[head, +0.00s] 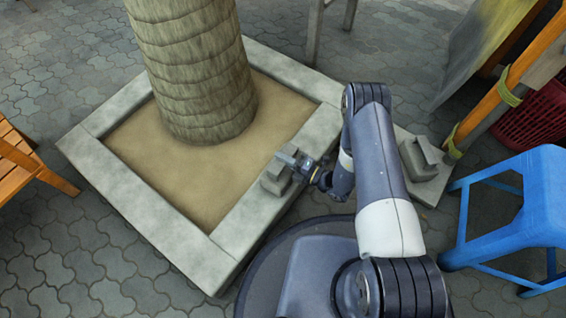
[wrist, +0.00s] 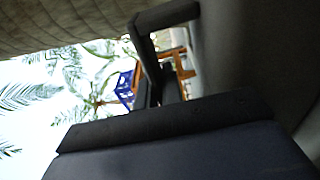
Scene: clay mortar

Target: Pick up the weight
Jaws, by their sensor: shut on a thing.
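A small grey block-like weight (head: 273,182) is at the right-hand stone rim of the planter in the head view. My gripper (head: 287,160) is at its upper right side and is shut on it. The fingers cover part of the weight. Whether the weight still touches the rim cannot be told. In the wrist view, my gripper's dark parts (wrist: 160,62) are seen close up, and a dark blurred surface fills the right side.
A square stone planter (head: 110,180) surrounds a thick trunk (head: 195,70). Another grey block (head: 418,157) lies on a slab right of my arm. A blue stool (head: 545,200) stands at right, a red basket (head: 535,115) behind it, a wooden bench (head: 25,160) at left.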

